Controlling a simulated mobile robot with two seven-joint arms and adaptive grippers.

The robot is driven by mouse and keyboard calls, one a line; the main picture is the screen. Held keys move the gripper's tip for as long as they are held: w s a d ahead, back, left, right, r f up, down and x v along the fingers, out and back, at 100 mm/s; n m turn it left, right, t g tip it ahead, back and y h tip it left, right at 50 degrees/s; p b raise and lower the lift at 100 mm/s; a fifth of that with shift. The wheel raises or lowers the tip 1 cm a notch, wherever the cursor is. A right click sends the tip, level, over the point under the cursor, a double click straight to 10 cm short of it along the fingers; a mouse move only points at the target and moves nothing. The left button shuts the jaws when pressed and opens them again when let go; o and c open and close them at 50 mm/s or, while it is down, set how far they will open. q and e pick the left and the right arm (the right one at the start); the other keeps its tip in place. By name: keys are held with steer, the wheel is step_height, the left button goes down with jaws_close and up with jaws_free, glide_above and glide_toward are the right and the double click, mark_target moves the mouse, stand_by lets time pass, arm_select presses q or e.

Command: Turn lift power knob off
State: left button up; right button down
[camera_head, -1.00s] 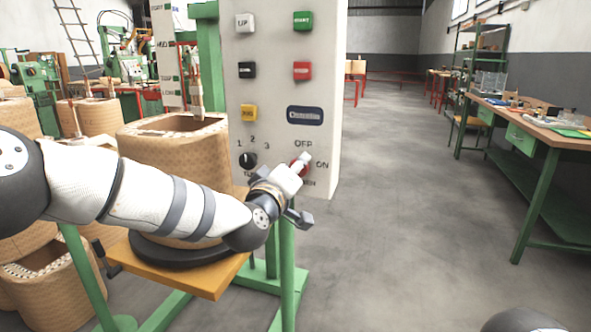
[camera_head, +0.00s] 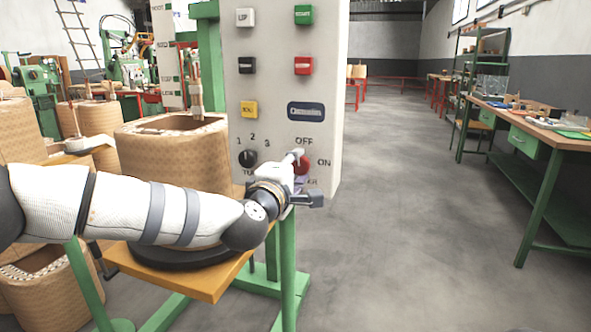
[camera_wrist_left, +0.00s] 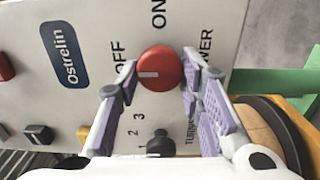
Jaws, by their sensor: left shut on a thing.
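The red power knob (camera_head: 302,164) is at the lower right of the white control panel, with OFF printed above it and ON to its right. In the left wrist view the knob (camera_wrist_left: 160,69) carries a short white mark on its left side, where OFF is printed near. My left gripper (camera_head: 299,174) is at the panel and covers part of the knob and its lower label. In the left wrist view my left gripper (camera_wrist_left: 160,82) has its purple-padded fingers on either side of the knob, shut on it. My right gripper is not in view.
A black selector knob (camera_head: 248,158) marked 1, 2, 3 sits left of the power knob. Several push buttons are above. A wrapped coil (camera_head: 172,160) stands on an orange-topped stand (camera_head: 215,285) beside the panel. A green workbench (camera_head: 535,135) stands right; the floor between is clear.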

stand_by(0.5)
arm_select(q)
steer(key=o, duration=1.1)
steer(key=shift+o, duration=0.2)
steer(key=v, duration=1.2)
